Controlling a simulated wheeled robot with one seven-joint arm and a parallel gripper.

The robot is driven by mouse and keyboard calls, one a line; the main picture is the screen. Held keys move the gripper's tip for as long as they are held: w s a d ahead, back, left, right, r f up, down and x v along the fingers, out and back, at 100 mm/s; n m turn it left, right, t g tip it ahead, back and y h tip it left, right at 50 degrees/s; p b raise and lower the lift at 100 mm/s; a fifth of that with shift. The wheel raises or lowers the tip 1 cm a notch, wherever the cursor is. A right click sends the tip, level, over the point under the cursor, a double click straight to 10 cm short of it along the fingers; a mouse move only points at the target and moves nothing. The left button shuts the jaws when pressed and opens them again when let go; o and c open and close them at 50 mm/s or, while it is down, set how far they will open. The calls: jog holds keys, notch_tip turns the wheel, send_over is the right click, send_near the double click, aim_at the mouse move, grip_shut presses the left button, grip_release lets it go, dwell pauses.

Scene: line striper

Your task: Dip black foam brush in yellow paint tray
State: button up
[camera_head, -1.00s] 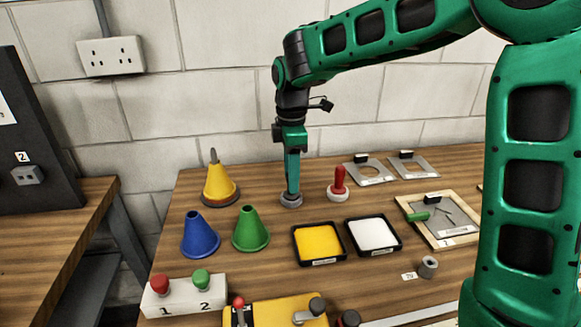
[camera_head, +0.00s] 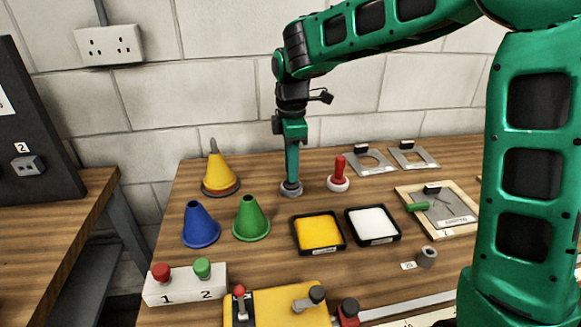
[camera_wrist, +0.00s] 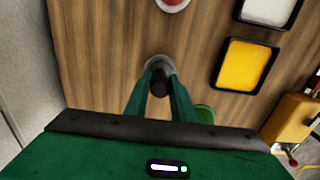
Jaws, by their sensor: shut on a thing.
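My gripper (camera_head: 291,178) points straight down and is shut on the black foam brush, which has a dark upright handle (camera_wrist: 160,80) and a round grey base (camera_head: 291,190). The brush stands upright, its base at the wooden table top; I cannot tell if it is slightly off the table. The fingers hide most of the handle in the head view. The yellow paint tray (camera_head: 319,233), black-rimmed and square, lies nearer and a little right of the brush. It also shows right of the gripper in the wrist view (camera_wrist: 244,65).
A red-handled brush (camera_head: 339,178) stands just right of my gripper. A white paint tray (camera_head: 373,223) adjoins the yellow one. Yellow (camera_head: 220,173), blue (camera_head: 201,226) and green (camera_head: 250,220) cones stand left. Stencil plates (camera_head: 371,163) lie at the back right.

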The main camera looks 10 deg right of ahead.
jog(key=shift+r, duration=0.15)
jog(key=shift+r, duration=1.6)
